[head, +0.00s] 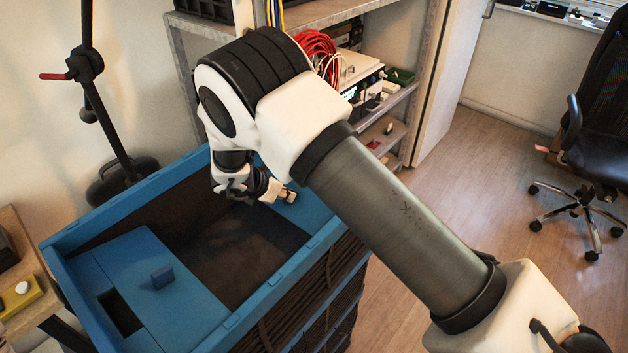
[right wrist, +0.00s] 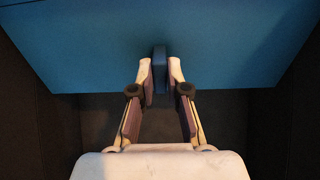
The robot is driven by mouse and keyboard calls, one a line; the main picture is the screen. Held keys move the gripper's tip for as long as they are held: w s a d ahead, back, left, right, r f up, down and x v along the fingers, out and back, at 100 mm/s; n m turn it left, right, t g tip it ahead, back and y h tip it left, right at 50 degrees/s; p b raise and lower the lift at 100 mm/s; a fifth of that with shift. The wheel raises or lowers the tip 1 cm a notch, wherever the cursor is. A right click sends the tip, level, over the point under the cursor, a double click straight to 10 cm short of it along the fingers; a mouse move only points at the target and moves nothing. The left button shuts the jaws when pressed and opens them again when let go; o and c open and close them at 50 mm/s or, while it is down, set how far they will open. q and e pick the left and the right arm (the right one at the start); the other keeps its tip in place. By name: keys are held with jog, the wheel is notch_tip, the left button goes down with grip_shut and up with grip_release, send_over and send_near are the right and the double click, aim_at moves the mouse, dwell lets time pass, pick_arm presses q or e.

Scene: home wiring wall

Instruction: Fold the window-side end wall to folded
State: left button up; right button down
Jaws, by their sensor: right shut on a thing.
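A blue crate (head: 150,205) with dark inside walls stands in the middle of the head view. The window-side end wall (head: 312,208) is a blue panel at the crate's right end, partly hidden by my right arm; its face fills the top of the right wrist view (right wrist: 90,50). My right gripper (head: 288,196) is inside the crate's right end. In the right wrist view its fingers (right wrist: 160,75) are shut on the small blue tab (right wrist: 160,62) of this panel. The panel's exact tilt is hard to tell. My left gripper is not in view.
Another blue panel with an upright tab (head: 163,275) lies across the crate's near left end. A metal shelf (head: 385,110) with cables stands behind. A lamp stand (head: 100,90) is at left, an office chair (head: 590,150) at right. The floor between is clear.

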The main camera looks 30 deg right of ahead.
jog(key=shift+a+r+p, duration=0.3)
jog(key=shift+r+p, duration=0.1)
jog(key=shift+r, duration=0.3)
jog(key=shift+s+a+r+p, duration=0.1)
jog(key=shift+a+r+p, duration=0.05)
jog(key=shift+r+p, duration=0.35)
jog(key=shift+s+a+r+p, duration=0.1)
jog(key=shift+r+p, duration=0.2)
jog(key=shift+r, duration=0.3)
jog(key=shift+r, duration=0.1)
jog(key=shift+a+r+p, duration=0.1)
jog(key=shift+r+p, duration=0.65)
jog(key=shift+r, duration=0.3)
